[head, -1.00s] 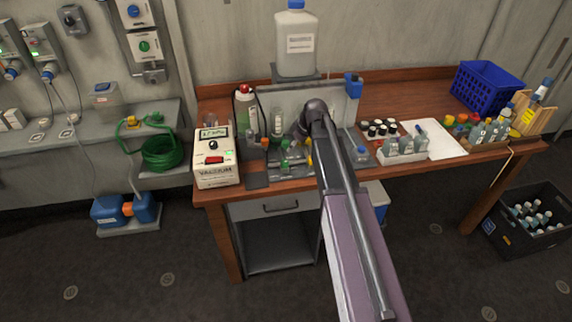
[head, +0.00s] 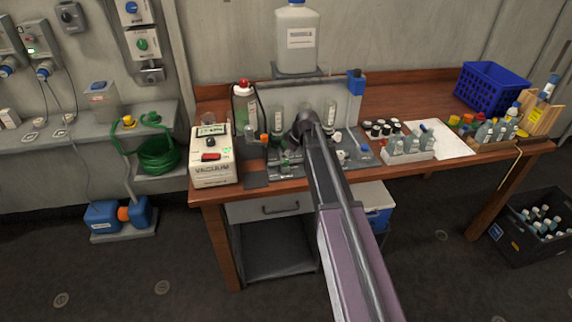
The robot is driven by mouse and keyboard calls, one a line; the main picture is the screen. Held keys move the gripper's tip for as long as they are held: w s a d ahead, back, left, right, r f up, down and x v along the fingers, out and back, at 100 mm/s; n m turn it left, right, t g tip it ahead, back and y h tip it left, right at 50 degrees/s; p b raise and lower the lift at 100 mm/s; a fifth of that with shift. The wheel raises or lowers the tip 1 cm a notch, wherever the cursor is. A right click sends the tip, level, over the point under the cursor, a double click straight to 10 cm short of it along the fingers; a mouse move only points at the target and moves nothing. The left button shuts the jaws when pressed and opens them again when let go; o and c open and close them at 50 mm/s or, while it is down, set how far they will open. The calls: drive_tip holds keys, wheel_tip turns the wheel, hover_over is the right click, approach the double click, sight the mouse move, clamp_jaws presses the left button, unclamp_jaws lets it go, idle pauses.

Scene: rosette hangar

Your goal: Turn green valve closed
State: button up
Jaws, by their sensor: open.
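A small bench rig with a grey back panel (head: 345,98) stands on the wooden table. Several small valves and fittings sit low on its front. A small green part (head: 286,167), possibly the green valve's handle, shows at the front left of the rig; its turn position is too small to tell. An orange-capped fitting (head: 264,139) is up and left of it. My gripper (head: 299,132) is dark, open and seen from behind, over the middle of the rig, above and right of the green part. My arm hides its fingertips and part of the rig.
A white vacuum box (head: 212,172) stands left of the rig. A bottle with a red cap (head: 245,108) and a large white jug (head: 297,42) stand behind. Small bottles in a white rack (head: 408,153) and a blue basket (head: 491,84) are to the right.

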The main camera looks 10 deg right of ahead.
drive_tip(key=shift+b+x, duration=1.2)
drive_tip(key=shift+x, duration=0.35)
clamp_jaws()
